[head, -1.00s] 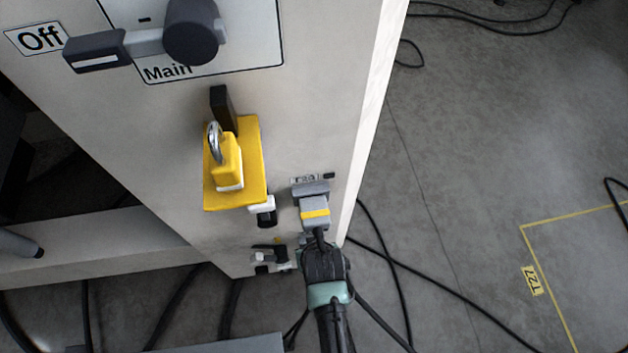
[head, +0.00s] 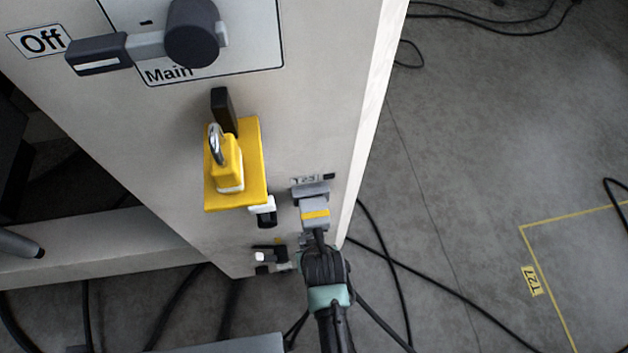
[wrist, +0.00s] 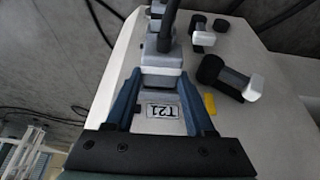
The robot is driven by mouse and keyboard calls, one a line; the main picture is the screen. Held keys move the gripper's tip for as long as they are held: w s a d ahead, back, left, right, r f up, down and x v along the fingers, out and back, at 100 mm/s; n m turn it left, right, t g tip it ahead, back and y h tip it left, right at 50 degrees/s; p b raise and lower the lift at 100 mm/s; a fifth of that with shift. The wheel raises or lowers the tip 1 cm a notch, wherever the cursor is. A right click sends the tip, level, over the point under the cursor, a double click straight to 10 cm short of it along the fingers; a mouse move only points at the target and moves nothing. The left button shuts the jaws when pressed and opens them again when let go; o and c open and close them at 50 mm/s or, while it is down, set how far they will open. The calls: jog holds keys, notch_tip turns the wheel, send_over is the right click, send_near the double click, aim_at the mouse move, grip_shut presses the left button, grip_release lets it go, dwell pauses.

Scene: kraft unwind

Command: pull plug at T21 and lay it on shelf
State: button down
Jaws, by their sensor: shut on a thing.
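The grey plug (head: 315,218) with a yellow band sits at the lower right of the pale cabinet panel, under a small label too blurred to read surely. In the wrist view the label reads T21, and the grey plug (wrist: 161,78) is just beyond it, with a dark cable leading away. My gripper (wrist: 160,88) has its blue fingers on either side of the plug, shut on it. The fingers cannot be made out in the head view. The plug appears still at its socket. A grey flat surface (head: 225,345), possibly the shelf, shows at the bottom edge.
A yellow block with a padlock (head: 228,165) and black-and-white levers (head: 264,211) stand left of the plug. The main switch (head: 192,32) is above, beside an Off label. A pale ledge (head: 110,240) runs left. Black cables cross the open floor (head: 470,130) at right.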

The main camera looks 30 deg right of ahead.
jog(key=shift+s+a+p, duration=0.2)
jog(key=shift+s+p, duration=0.25)
jog(key=shift+s, duration=0.3)
jog(key=shift+s+a+p, duration=0.25)
jog(key=shift+s+p, duration=0.15)
jog(key=shift+s, duration=0.35)
jog(key=shift+s+a+p, duration=0.2)
jog(key=shift+s+p, duration=0.25)
jog(key=shift+s, duration=0.3)
